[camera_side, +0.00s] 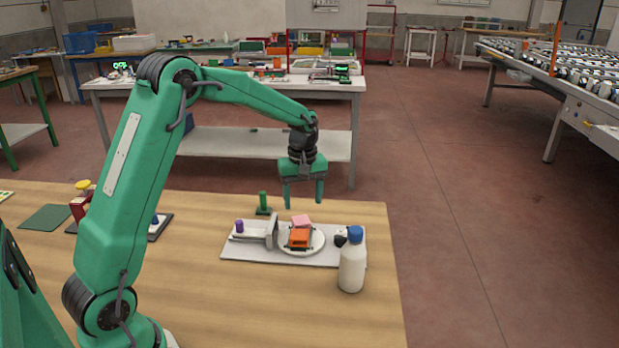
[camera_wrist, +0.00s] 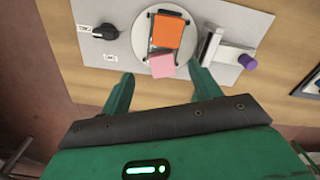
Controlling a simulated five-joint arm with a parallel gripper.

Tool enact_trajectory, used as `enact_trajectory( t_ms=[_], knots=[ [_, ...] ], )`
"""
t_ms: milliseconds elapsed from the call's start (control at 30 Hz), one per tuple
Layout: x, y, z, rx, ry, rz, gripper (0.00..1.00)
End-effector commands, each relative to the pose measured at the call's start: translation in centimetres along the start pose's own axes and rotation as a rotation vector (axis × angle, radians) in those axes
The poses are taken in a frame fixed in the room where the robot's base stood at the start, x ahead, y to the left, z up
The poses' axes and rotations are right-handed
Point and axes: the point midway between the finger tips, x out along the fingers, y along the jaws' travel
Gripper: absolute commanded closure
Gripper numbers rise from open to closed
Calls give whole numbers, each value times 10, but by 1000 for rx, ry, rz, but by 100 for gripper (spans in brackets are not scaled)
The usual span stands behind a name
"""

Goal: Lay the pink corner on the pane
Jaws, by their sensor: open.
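The pink corner (camera_side: 302,221) is a small flat-looking pink piece at the far edge of an orange block (camera_side: 300,239). In the wrist view the pink corner (camera_wrist: 162,67) lies at the near end of the orange block (camera_wrist: 167,31), slightly turned; I cannot tell what it rests on. Both are over a round white disc (camera_side: 316,246). I cannot make out a clear pane; dark edges show around the orange block. My gripper (camera_side: 303,203) is open, pointing down, above the pink corner. In the wrist view the corner shows between my fingertips (camera_wrist: 161,71), with nothing gripped.
A grey plate (camera_side: 240,254) carries the disc, a grey upright bracket (camera_side: 272,232), a purple knob (camera_side: 239,227) and a black knob (camera_wrist: 106,31). A white bottle with a blue cap (camera_side: 352,265) stands at its near right corner. A green post (camera_side: 263,203) stands behind.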

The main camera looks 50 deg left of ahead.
Motion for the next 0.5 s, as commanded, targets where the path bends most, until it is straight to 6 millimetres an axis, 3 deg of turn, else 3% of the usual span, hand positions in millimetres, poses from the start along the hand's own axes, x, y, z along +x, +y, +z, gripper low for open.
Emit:
enact_trajectory(
  t_ms=[300, 500],
  knots=[
    [-53, 0, 0, 0, 2, 2, 37],
    [-71, 0, 0, 0, 0, 0, 37]
  ],
)
